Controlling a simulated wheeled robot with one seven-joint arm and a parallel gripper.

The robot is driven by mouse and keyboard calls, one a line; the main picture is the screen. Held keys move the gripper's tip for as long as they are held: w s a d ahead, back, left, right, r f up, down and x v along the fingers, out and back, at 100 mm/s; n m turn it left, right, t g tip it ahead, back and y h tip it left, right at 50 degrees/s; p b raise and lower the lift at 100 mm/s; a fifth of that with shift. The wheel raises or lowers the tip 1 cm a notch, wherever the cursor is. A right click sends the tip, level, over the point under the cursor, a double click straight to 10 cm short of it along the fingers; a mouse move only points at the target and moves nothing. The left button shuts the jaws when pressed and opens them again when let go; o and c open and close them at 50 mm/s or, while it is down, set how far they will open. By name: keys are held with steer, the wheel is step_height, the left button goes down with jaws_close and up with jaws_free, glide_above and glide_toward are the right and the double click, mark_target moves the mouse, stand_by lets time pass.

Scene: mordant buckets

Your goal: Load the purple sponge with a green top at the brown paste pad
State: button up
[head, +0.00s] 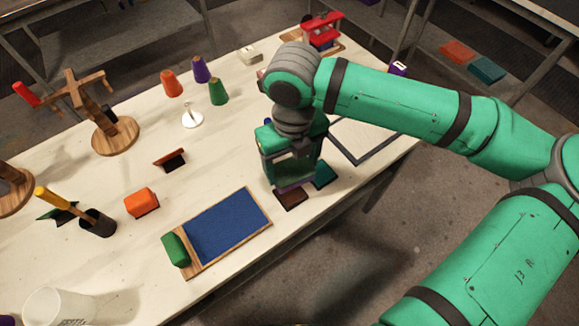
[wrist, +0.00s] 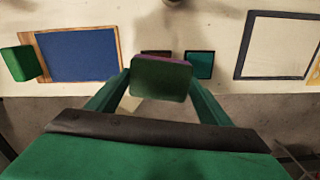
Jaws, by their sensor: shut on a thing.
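My gripper (head: 291,176) is shut on the purple sponge with a green top. In the wrist view the sponge's dark green top (wrist: 160,80) sits between my fingers, with a thin purple edge beyond it. In the head view only a purple strip of the sponge shows below the fingers. The brown paste pad (head: 291,199) lies just below and in front of the sponge. In the wrist view the pad (wrist: 150,53) is mostly hidden behind the sponge. I cannot tell whether sponge and pad touch.
A teal pad (head: 324,175) lies right beside the brown one. A blue panel in a wooden frame (head: 228,226) lies to the left, with a green block (head: 176,249) at its end. An orange block (head: 141,202) stands farther left. The table's front edge is close to the pads.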

steer(key=shift+s+a+f+n, duration=0.2)
steer(key=shift+s+f+n, duration=0.1)
steer(key=shift+s, duration=0.2)
steer(key=shift+f, duration=2.8)
steer(key=shift+f, duration=0.6)
steer(key=shift+r, duration=3.55)
